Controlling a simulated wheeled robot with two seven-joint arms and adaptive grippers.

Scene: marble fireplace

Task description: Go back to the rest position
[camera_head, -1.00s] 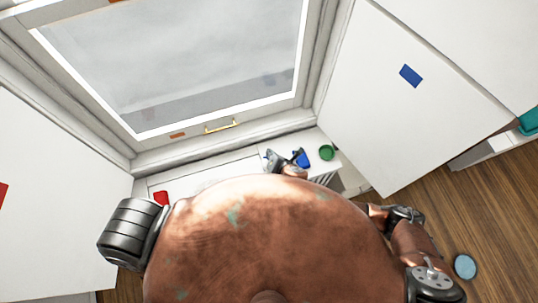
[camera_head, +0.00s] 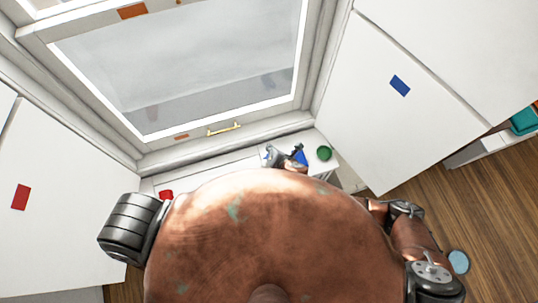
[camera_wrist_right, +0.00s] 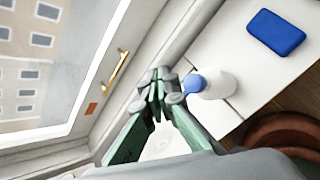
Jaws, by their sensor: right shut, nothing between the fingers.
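My right gripper (camera_head: 274,156) is beyond my copper body in the head view, over the white ledge below the window. In the right wrist view the fingertips of my right gripper (camera_wrist_right: 158,86) meet, shut with nothing between them. A white bottle with a blue cap (camera_wrist_right: 214,86) shows just right of the fingertips; I cannot tell whether they touch it. My left gripper is not in view; only the left shoulder shows. My copper body hides much of the ledge.
The window (camera_head: 180,70) has a gold handle (camera_head: 223,129), also close in the wrist view (camera_wrist_right: 116,72). A blue block (camera_wrist_right: 275,32) lies on the white surface. A green round thing (camera_head: 324,153) and a red thing (camera_head: 166,195) are on the ledge. Wood floor (camera_head: 490,215) is at right.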

